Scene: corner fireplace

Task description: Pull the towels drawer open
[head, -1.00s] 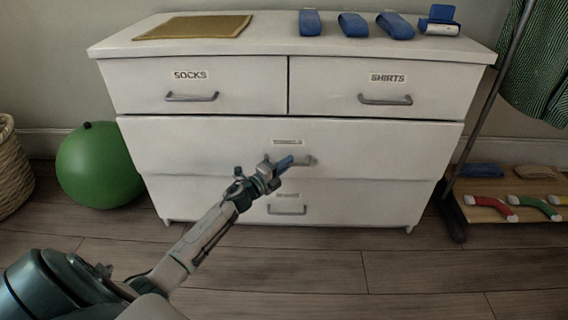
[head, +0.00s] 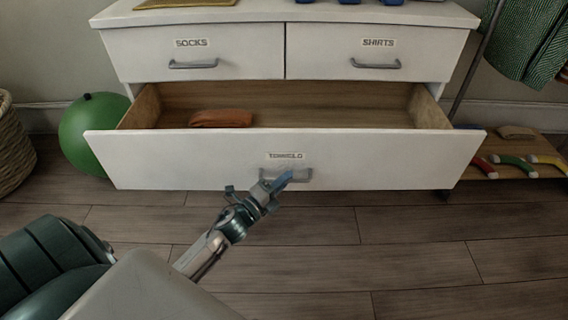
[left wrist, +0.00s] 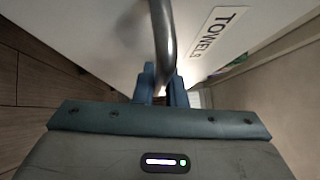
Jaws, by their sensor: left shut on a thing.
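The towels drawer (head: 180,160) is the wide white drawer below the two small ones, and it stands pulled well out. Its label is blurred in the head view but reads TOWELS in the left wrist view (left wrist: 218,32). Inside lies one orange-brown folded cloth (head: 221,118) on the wooden bottom (head: 320,117). My left gripper (head: 284,180) is at the drawer's front, shut on the grey bar handle (head: 305,175). In the left wrist view the handle (left wrist: 162,40) runs down between the blue fingers (left wrist: 161,82). My right gripper is not in view.
The socks drawer (head: 240,60) and shirts drawer (head: 420,62) above are shut. A green ball (head: 85,140) and a wicker basket (head: 12,150) stand at the left. A low wooden rack (head: 520,172) with coloured items is at the right. The floor in front is clear.

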